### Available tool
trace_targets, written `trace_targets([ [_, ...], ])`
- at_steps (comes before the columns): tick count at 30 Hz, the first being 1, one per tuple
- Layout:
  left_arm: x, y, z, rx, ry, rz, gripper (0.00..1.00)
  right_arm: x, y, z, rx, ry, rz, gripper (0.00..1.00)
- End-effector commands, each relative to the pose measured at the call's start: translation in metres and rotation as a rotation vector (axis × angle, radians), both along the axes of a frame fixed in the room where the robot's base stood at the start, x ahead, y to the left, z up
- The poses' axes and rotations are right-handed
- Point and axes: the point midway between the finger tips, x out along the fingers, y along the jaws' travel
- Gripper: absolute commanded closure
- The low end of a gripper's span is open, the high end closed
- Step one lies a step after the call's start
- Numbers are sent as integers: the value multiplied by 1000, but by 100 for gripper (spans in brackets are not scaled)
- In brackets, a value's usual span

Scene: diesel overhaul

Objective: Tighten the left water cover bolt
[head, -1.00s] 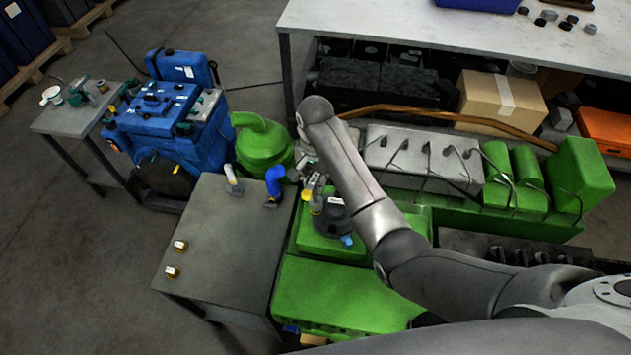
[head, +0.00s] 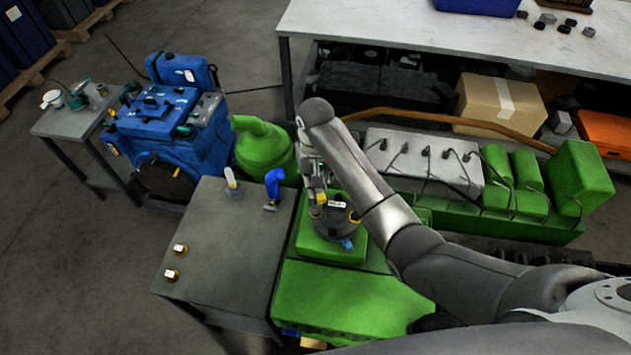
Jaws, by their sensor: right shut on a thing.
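The dark round water cover (head: 337,226) sits on the green engine block (head: 330,250) at the middle of the head view. It carries a white label on top. A yellow bolt head (head: 355,217) shows at its right side. My right gripper (head: 318,197) reaches down at the cover's left edge, shut on a small yellow piece that looks like the left water cover bolt (head: 320,200). The fingers hide part of it, so I cannot tell how deep it sits. A blue piece (head: 347,244) is at the cover's front edge. My left gripper is out of view.
A grey table (head: 225,255) stands left, with a blue tool (head: 273,187), a white-and-yellow tool (head: 232,184) and two brass fittings (head: 180,249). A blue engine (head: 170,125) stands behind it. A workbench (head: 400,22) is at the back. My right arm crosses above the green engine.

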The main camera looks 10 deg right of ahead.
Motion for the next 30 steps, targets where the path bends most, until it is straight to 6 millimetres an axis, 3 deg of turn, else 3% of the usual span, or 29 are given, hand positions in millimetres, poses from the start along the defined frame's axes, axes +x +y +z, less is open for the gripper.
trace_targets([
  [30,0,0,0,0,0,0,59,2,-2,1,-2,-2,833,100],
])
